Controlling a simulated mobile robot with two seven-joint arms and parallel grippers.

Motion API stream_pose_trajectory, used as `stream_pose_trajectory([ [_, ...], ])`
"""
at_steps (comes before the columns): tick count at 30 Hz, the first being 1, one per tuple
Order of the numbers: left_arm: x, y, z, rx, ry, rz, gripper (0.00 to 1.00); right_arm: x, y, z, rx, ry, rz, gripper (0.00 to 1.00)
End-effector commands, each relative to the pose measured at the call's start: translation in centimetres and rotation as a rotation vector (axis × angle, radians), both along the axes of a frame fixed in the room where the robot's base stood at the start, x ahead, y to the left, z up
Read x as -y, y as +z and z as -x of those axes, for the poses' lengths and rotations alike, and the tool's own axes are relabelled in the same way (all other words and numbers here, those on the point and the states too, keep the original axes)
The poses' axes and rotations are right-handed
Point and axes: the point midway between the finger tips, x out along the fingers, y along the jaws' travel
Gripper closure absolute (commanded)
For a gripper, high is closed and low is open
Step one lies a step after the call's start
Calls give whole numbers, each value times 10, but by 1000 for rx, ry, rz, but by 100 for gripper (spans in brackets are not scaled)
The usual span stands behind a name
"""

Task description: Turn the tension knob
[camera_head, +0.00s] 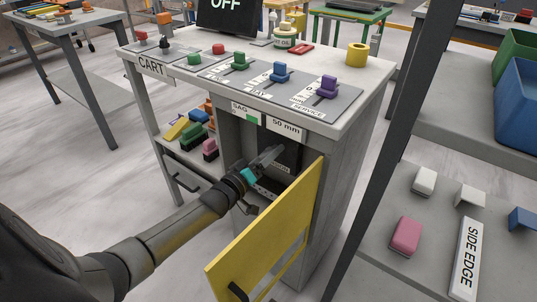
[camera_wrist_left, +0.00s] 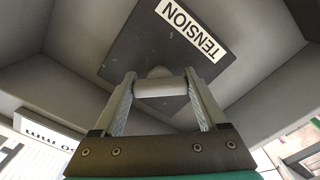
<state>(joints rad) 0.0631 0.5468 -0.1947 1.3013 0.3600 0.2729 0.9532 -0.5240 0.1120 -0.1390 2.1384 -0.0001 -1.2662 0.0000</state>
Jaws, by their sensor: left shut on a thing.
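The tension knob (camera_wrist_left: 160,88) is a pale grey bar between my left fingertips in the left wrist view. It stands in front of a dark square plate (camera_wrist_left: 150,45) with a white TENSION label (camera_wrist_left: 190,28), which appears upside down there. My left gripper (camera_head: 274,154) reaches into the open cabinet (camera_head: 338,165) under the cart top in the head view. It also shows in the left wrist view (camera_wrist_left: 160,80), shut on the knob. In the head view the knob is hidden by the gripper. My right gripper is not in view.
The yellow door (camera_head: 270,232) stands open just right of and in front of my left arm. A "SAG 50 mm" sign (camera_head: 284,128) is above the opening. Colored levers and buttons sit on the cart top (camera_head: 375,72). A shelf (camera_head: 380,240) with several blocks is at right.

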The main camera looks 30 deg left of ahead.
Motion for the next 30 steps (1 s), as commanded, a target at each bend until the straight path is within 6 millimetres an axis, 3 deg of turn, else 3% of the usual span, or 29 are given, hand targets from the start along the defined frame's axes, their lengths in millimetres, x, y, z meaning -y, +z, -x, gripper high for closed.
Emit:
stream_pose_trajectory([
  [8, 0, 1, 0, 13, 0, -165, 81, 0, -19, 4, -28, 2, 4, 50],
  [30, -1, 0, 0, 67, -1, -860, 81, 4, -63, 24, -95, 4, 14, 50],
])
